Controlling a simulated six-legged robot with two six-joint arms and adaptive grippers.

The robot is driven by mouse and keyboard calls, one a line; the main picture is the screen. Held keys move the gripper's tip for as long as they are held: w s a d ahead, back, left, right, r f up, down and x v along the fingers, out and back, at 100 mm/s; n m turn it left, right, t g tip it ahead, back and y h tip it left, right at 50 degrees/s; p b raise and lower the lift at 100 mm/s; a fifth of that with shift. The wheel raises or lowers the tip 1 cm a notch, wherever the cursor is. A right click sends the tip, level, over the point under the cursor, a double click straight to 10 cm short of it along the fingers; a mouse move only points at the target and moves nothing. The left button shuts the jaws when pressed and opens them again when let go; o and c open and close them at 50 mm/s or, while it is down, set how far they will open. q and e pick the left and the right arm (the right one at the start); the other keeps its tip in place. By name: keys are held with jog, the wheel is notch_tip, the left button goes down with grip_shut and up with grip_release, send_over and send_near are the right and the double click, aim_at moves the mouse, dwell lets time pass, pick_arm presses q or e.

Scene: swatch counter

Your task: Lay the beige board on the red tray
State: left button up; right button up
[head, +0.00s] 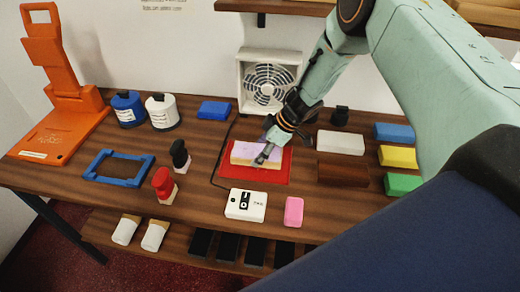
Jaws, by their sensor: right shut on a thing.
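The beige board (243,154) shows a pale lilac top and a beige-yellow front edge. It lies over the red tray (232,175), near its back part, with red showing in front and at the right. I cannot tell whether it rests fully on the tray or is held just above it. My right gripper (264,156) reaches down from the upper right and is shut on the board. Its fingers hide part of the board's right half. My left gripper is not in view.
A white fan (268,80) stands behind the tray. White (340,143) and brown (342,173) blocks lie to the right. A white switch box (246,205) and pink block (293,211) are in front. Black (180,155) and red (162,182) stamps stand left, beside a blue frame (118,168).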

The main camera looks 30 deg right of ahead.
jog(key=shift+w+d+f, duration=0.1)
jog(key=shift+w+f, duration=0.05)
jog(key=shift+f, duration=0.15)
dwell(0.4)
jog(key=shift+w+f, duration=0.15)
jog(key=shift+f, duration=0.25)
dwell(0.6)
jog(key=o, duration=1.3)
jog(key=shift+o, duration=0.3)
jog(key=shift+r, duration=0.1)
jog(key=v, duration=1.2)
